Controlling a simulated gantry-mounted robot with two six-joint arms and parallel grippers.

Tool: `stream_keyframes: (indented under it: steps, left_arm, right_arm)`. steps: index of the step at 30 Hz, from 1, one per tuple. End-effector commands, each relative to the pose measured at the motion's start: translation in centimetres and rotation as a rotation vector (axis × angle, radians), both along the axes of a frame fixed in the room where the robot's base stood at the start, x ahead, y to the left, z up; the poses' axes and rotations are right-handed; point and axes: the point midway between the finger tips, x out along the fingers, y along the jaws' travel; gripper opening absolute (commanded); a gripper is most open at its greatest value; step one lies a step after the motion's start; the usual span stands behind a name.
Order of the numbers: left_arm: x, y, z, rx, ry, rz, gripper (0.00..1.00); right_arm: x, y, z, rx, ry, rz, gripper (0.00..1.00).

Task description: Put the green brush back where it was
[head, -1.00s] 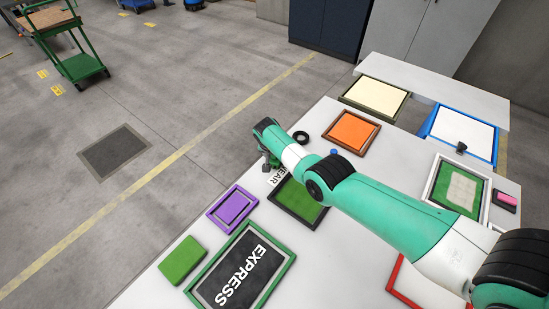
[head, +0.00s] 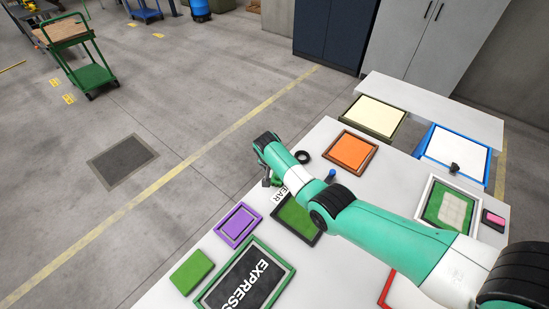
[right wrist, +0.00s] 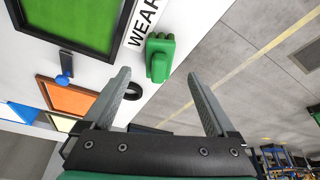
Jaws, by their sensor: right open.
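A green brush-like object (right wrist: 160,57) lies on the white table beside the "WEAR" strip (right wrist: 148,22) in the right wrist view. Part of it shows in the head view (head: 277,181), beside my right gripper (head: 267,178). In the right wrist view, my right gripper (right wrist: 158,76) is open and empty, with its fingertips spread either side of the green object's near end and apart from it. A flat green block (head: 192,271) lies at the table's left end, near the "EXPRESS" frame (head: 230,300). My left gripper is not in view.
A green-filled black frame (right wrist: 75,22), a blue-handled tool (right wrist: 64,76), a black ring (right wrist: 133,88) and an orange frame (right wrist: 68,99) are near the gripper. A purple frame (head: 238,224) lies left of it. Beyond the table edge is open floor.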

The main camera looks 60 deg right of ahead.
Motion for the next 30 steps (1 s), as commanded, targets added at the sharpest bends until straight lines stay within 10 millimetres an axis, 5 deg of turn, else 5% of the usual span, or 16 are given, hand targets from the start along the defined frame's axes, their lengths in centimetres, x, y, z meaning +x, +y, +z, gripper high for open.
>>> stream_keyframes:
  steps: [1,4,18,22,26,30]
  left_arm:
    - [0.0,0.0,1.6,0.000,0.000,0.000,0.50]
    - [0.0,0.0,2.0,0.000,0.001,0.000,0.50]
    - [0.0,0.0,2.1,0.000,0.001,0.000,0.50]
    - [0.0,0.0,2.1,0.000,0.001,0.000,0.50]
    - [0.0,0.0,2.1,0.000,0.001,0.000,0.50]
    - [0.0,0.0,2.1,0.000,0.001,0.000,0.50]
  right_arm:
    - [-0.1,0.4,1.7,0.000,-0.001,0.001,0.92]
    - [-0.1,0.9,2.8,-0.001,-0.001,0.001,0.92]
    - [-0.2,1.2,3.3,-0.003,-0.002,-0.001,0.92]
    - [1.6,-0.5,5.7,-0.116,-0.095,-0.036,0.92]
    - [6.1,-4.3,14.7,-0.420,-0.401,-0.120,0.92]
    - [9.6,-4.9,30.6,-0.784,-0.888,-0.153,0.92]
